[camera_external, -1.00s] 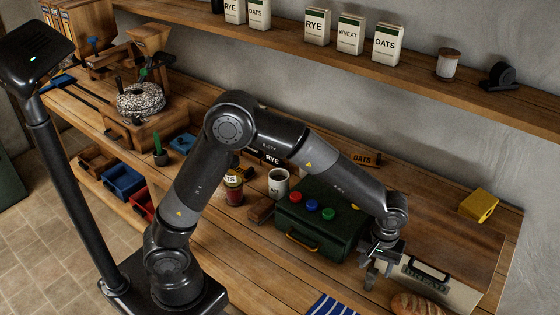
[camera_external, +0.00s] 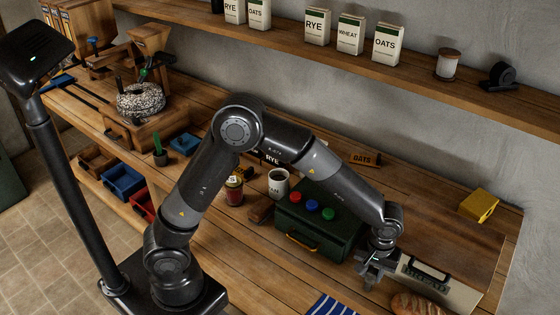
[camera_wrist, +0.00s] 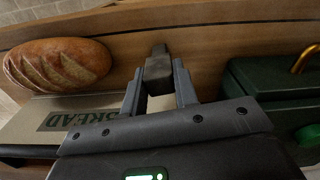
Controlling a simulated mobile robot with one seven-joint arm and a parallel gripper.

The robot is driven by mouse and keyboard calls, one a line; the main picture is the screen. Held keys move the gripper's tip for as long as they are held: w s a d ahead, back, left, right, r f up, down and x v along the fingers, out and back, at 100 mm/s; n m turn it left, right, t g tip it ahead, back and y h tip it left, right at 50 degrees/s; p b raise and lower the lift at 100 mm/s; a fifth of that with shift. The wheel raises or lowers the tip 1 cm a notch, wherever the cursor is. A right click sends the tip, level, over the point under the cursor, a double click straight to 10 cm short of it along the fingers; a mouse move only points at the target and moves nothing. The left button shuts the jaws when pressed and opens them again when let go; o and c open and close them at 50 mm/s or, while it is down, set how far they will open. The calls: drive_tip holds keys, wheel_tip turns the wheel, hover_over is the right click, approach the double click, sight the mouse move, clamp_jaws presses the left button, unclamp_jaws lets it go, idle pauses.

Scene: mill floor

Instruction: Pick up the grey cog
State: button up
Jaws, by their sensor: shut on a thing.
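My gripper (camera_external: 368,284) is low over the front right of the bench, between the green case and the bread. In the wrist view, my gripper (camera_wrist: 160,85) has its two fingers on either side of a dark grey piece (camera_wrist: 158,68), which I take to be the grey cog. It is seen nearly edge-on, so its teeth and full outline are not clear. The fingers are shut on it. In the external view the gripper hides most of it, and I cannot tell whether it touches the bench.
The dark green case (camera_external: 320,234) with coloured knobs stands close to the left of my gripper. A striped cloth (camera_external: 332,306) is at the front edge. A yellow block (camera_external: 479,204) lies at the back right.

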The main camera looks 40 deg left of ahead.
drive_tip(key=shift+c, duration=0.6)
